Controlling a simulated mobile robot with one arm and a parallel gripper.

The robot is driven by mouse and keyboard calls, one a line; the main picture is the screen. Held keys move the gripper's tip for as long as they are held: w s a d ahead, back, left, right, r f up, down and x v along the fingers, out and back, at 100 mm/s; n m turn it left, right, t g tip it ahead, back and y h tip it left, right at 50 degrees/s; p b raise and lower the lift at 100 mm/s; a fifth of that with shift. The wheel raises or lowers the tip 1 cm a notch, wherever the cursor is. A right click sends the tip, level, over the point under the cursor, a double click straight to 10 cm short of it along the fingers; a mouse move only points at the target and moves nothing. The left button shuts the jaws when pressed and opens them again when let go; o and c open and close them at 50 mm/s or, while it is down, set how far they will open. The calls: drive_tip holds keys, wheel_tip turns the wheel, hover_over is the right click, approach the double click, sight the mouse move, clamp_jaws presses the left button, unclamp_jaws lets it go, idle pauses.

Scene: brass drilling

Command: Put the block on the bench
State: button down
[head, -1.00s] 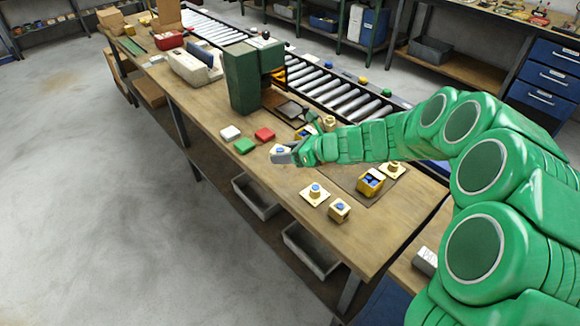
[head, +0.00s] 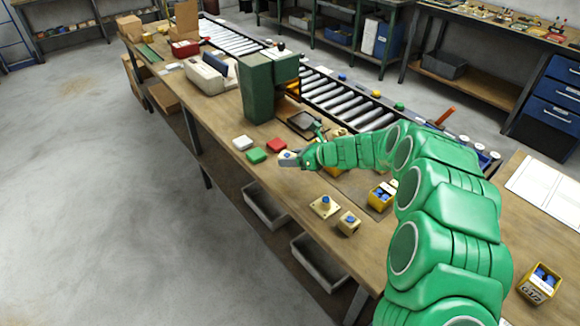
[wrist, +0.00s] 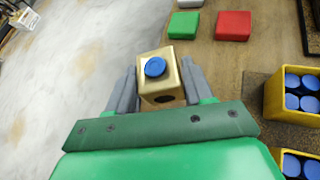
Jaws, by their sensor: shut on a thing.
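The brass-coloured block (wrist: 159,87) has a blue round cap on top and a dark hole in its front face. In the wrist view my gripper (wrist: 160,80) is shut on it, with grey fingers at its left and right sides. In the head view my gripper (head: 291,159) holds the block near the front edge of the long wooden bench (head: 225,115), close to the green and red pads. Whether the block touches the bench top cannot be told. Another blue-capped block (head: 348,222) and a blue-knobbed piece on a square plate (head: 325,206) stand further right on the bench.
White (head: 242,143), green (head: 256,156) and red (head: 277,146) pads lie beside my gripper. A green machine (head: 258,88) stands behind them. Yellow boxes with blue-topped parts (head: 382,195) stand to the right. A roller conveyor (head: 345,97) runs behind the bench.

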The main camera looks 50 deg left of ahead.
drive_tip(key=shift+w+a+f, duration=0.35)
drive_tip(key=shift+a+f, duration=0.25)
drive_tip(key=shift+f, duration=0.2)
drive_tip(key=shift+w+a+f, duration=0.35)
drive_tip(key=shift+a+f, duration=0.2)
drive_tip(key=shift+f, duration=0.2)
drive_tip(key=shift+a+f, duration=0.15)
drive_tip(key=shift+f, duration=1.45)
drive_tip(key=shift+c, duration=2.2)
unclamp_jaws()
drive_tip(key=shift+f, duration=0.1)
drive_tip(key=shift+w+d+r, duration=0.2)
drive_tip(key=shift+d+r, duration=0.1)
drive_tip(key=shift+d, duration=0.05)
drive_tip(key=v, duration=1.1)
drive_tip(key=shift+d+r, duration=0.1)
drive_tip(key=shift+d, duration=0.05)
